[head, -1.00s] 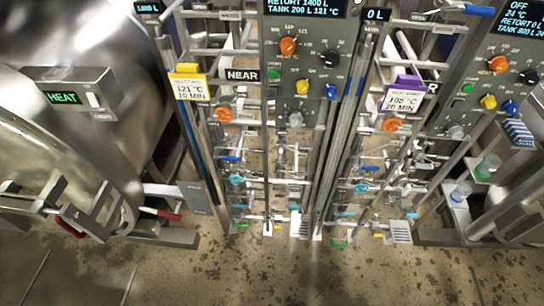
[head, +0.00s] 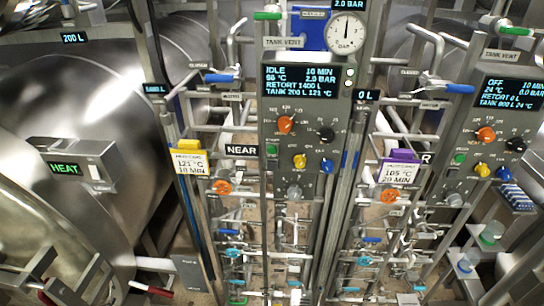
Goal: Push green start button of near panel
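The near panel (head: 301,111) is a grey upright box in the middle of the head view, beside a black NEAR label (head: 241,150). Its display (head: 303,79) reads IDLE, 10 MIN, 2.0 BAR, RETORT 1400 L, TANK 200 L 121 °C. The small green button (head: 271,150) sits at the panel's left edge, below the orange knob (head: 286,124). A black knob (head: 326,135), a yellow knob (head: 299,161), a blue knob (head: 327,166) and a grey knob (head: 294,192) are also on it. Neither of my grippers is in view.
A second similar panel (head: 497,123) at the right reads OFF and has its own green button (head: 460,157). A round gauge (head: 346,33) stands above the near panel. Pipes and valve handles crowd below. A large steel vessel (head: 60,110) fills the left.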

